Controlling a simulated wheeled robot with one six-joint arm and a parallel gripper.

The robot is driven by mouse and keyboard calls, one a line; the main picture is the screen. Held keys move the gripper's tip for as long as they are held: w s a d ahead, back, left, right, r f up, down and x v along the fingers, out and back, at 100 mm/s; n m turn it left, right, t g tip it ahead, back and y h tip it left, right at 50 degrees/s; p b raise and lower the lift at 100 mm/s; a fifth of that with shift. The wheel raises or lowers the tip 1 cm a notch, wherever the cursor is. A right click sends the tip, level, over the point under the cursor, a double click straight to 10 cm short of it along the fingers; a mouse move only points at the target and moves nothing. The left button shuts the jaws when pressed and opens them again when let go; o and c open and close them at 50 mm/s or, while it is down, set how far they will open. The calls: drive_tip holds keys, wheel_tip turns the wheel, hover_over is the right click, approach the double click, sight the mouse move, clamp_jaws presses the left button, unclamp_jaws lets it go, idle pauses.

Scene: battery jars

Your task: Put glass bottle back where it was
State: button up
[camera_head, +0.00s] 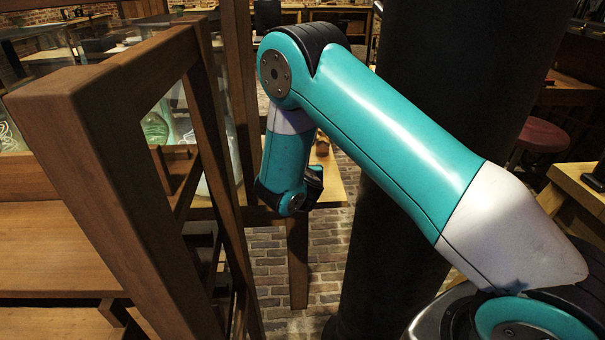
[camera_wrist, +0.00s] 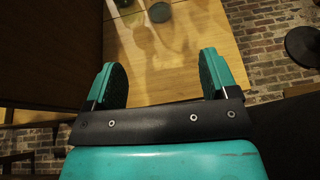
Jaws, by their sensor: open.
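My gripper (camera_wrist: 161,60) is open in the wrist view, its two teal fingers with dark pads spread wide and nothing between them. It is over a wooden table top (camera_wrist: 185,70). A round glass piece (camera_wrist: 160,12) stands on that table beyond the fingertips, near the top edge. Part of another glass piece (camera_wrist: 123,3) is cut off beside it. I cannot tell whether either is the task's bottle. In the head view, a greenish glass vessel (camera_head: 155,128) shows behind the wooden frame at left.
A heavy wooden frame (camera_head: 100,150) with shelves stands close at left in the head view. A thick dark column (camera_head: 440,70) rises behind my arm. A red-topped stool (camera_head: 543,135) is at right. Brick floor (camera_head: 270,265) shows below the table.

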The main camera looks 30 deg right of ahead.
drive_tip(key=s+a+r+m+g+y, duration=0.3)
drive_tip(key=s+r+m, duration=0.4)
drive_tip(key=s, duration=0.5)
drive_tip(key=s+a+r+m+g+y, duration=0.3)
drive_tip(key=s+a+r+m+g, duration=0.2)
drive_tip(key=s, duration=0.7)
drive_tip(key=s+a+r+m+g+y, duration=0.4)
drive_tip(key=s+a+r+m, duration=0.4)
drive_tip(key=s+m, duration=0.3)
drive_tip(key=shift+s+r+m, duration=0.4)
drive_tip(key=shift+s+r, duration=0.1)
drive_tip(key=shift+s, duration=0.1)
